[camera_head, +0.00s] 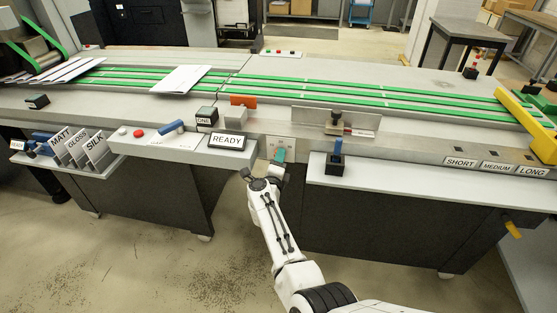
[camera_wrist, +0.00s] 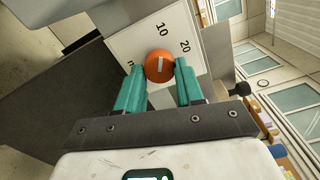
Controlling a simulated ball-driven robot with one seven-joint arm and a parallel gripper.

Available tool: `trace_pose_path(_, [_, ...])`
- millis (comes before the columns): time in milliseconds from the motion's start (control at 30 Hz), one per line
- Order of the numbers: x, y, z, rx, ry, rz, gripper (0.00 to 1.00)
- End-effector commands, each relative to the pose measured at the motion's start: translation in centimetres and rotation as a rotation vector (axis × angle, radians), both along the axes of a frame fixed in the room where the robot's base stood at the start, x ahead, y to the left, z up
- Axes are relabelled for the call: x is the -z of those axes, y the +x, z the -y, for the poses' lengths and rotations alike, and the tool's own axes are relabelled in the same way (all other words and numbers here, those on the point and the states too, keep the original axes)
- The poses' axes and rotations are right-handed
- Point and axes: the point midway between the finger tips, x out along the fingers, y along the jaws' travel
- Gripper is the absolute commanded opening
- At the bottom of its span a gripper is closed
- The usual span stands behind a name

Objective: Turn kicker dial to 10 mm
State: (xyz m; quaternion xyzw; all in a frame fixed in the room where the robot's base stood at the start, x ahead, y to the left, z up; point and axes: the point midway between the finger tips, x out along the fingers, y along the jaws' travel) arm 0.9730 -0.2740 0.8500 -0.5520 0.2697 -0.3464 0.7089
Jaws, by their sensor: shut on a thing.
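The kicker dial is an orange round knob (camera_wrist: 160,65) with a white mark on its face, on a pale plate (camera_wrist: 133,42) that bears 10, 20 and a partly hidden marking at the left. In the wrist view my gripper (camera_wrist: 160,78) has its two teal fingers closed on opposite sides of the knob. The exact number the white mark points to is hard to tell. In the head view my gripper (camera_head: 279,156) is at the machine's front face, against the pale plate (camera_head: 290,143), and the knob is hidden there.
The READY display (camera_head: 228,141) stands on the shelf left of my gripper. A blue-handled lever in a black box (camera_head: 336,166) stands on the right shelf. Green conveyor belts (camera_head: 330,90) run above, with paper sheets (camera_head: 181,79) on them. The floor in front is free.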

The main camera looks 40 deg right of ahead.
Motion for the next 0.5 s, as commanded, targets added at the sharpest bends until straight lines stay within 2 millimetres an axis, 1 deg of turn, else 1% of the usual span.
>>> trace_pose_path(233, [0.13,0.02,-0.11,-0.003,-0.002,-0.004,0.07])
trace_pose_path(267, [0.13,0.03,-0.11,-0.003,-0.002,-0.004,0.38])
trace_pose_path(500, [0.08,0.02,-0.08,-0.002,-0.001,-0.002,0.61])
